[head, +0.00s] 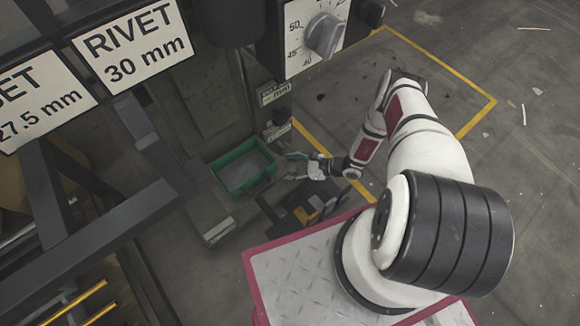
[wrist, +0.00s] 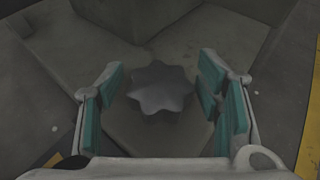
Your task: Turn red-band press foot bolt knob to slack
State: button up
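A grey, star-shaped lobed knob (wrist: 160,88) sits on a flat grey plate (wrist: 130,135) in the middle of the wrist view. My gripper (wrist: 165,92) is open. Its teal-padded fingers stand to the left and right of the knob, with a gap on each side, and they do not touch it. In the head view my gripper (head: 298,166) is low, at the foot of a press, just right of a green bin. The knob cannot be made out in the head view. No red band shows on the press in either view.
The green bin (head: 243,170) stands left of my gripper. Above are a dial panel (head: 312,35) and signs reading RIVET 30 mm (head: 135,45) and 27.5 mm (head: 42,97). Dark frame bars fill the left. Open floor with yellow lines (head: 440,62) lies to the right.

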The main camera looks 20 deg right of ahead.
jog(key=v, duration=1.2)
jog(key=shift+f, duration=0.1)
dwell(0.4)
